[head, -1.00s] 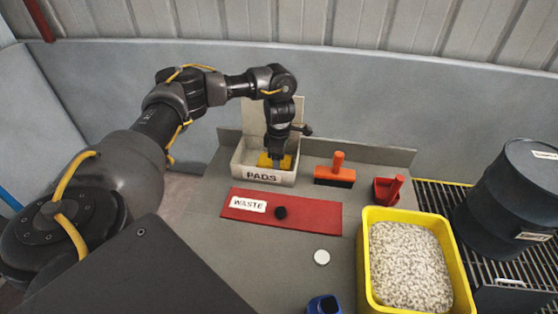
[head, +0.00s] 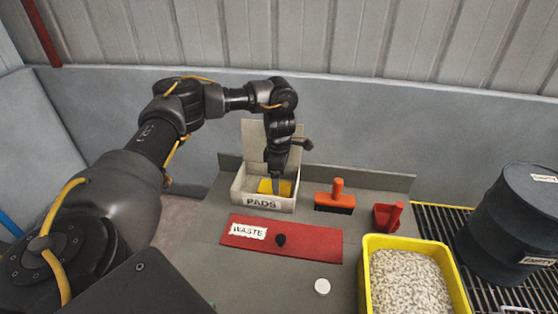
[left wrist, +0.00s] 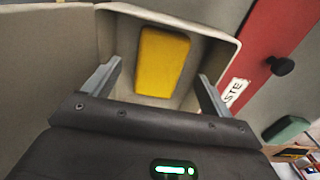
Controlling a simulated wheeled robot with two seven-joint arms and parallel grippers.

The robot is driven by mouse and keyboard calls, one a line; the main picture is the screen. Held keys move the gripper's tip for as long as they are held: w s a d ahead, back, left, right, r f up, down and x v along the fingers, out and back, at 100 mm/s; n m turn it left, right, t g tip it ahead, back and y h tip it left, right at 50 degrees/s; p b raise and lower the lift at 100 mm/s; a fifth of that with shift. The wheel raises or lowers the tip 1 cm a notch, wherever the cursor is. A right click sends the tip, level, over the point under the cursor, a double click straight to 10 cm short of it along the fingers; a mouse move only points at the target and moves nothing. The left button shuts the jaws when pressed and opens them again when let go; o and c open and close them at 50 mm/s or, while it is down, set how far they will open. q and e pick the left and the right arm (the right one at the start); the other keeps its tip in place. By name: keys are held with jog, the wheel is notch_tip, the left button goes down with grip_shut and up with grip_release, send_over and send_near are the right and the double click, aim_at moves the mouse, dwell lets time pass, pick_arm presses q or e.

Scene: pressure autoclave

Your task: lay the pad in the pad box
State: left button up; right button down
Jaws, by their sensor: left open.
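The yellow pad (head: 266,187) lies in the white pad box (head: 264,203), labelled PADS, whose lid stands open at the back. In the left wrist view the pad (left wrist: 162,62) lies flat on the floor of the box (left wrist: 215,35), clear of the fingers. My left gripper (head: 276,186) points down over the box. In the left wrist view its two fingers (left wrist: 158,85) are spread wide with nothing between them. My right gripper is not in view.
A red WASTE lid (head: 300,246) with a black knob is in front of the box. An orange-handled brush (head: 336,198), a red scoop (head: 388,215) and a yellow tub (head: 410,280) of granules stand to the right. A white disc (head: 322,286) lies in front.

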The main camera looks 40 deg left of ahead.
pick_arm(q)
notch_tip(320, 180, up, 8)
jog(key=shift+f+p, duration=0.2)
jog(key=shift+p, duration=0.2)
dwell(0.3)
